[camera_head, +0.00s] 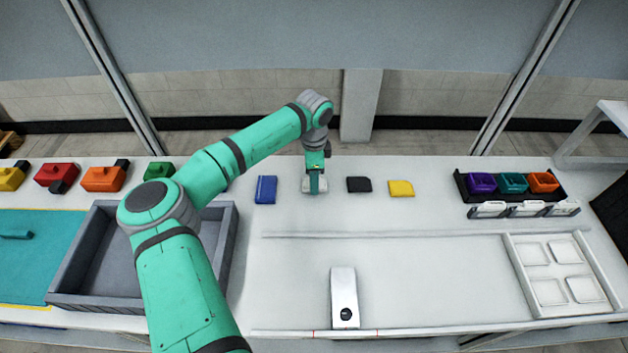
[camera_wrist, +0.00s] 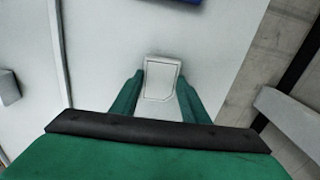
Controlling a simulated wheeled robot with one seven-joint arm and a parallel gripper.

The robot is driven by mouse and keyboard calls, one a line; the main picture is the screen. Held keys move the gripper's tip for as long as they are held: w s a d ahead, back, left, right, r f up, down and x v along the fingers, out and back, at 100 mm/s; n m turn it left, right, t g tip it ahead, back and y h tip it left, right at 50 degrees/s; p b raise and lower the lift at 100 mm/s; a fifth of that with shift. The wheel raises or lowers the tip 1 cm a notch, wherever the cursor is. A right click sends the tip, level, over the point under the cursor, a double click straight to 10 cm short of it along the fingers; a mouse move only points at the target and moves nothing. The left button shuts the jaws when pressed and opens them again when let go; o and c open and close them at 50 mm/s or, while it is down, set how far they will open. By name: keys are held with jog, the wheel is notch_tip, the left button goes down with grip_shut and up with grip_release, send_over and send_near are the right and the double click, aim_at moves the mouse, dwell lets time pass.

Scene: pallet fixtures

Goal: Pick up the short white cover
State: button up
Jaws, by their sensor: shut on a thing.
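The short white cover (camera_wrist: 161,78) is a small flat white piece with a cut corner. In the wrist view it sits between the two green fingers of my gripper (camera_wrist: 160,90), which is shut on it. In the head view my gripper (camera_head: 315,184) points down over the back part of the white table, and the white cover (camera_head: 308,186) shows partly behind the fingers. The cover looks to be on or close to the table top; I cannot tell if there is a gap under it.
A blue cover (camera_head: 266,189) lies to the left, a black one (camera_head: 359,185) and a yellow one (camera_head: 401,188) to the right. A grey bin (camera_head: 84,255), a white device (camera_head: 344,298), a white tray (camera_head: 522,275) and a black rack (camera_head: 462,186) stand around. The table's middle is clear.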

jog(key=shift+r, duration=0.35)
notch_tip(320, 180, up, 2)
jog(key=shift+s+r, duration=0.1)
jog(key=shift+r, duration=0.05)
jog(key=s+d+r, duration=0.5)
jog(key=s+r, duration=0.4)
jog(key=s, duration=0.3)
jog(key=shift+s+d+r, duration=0.2)
jog(key=shift+s+r, duration=0.1)
jog(key=shift+s, duration=0.05)
jog(key=shift+a, duration=0.1)
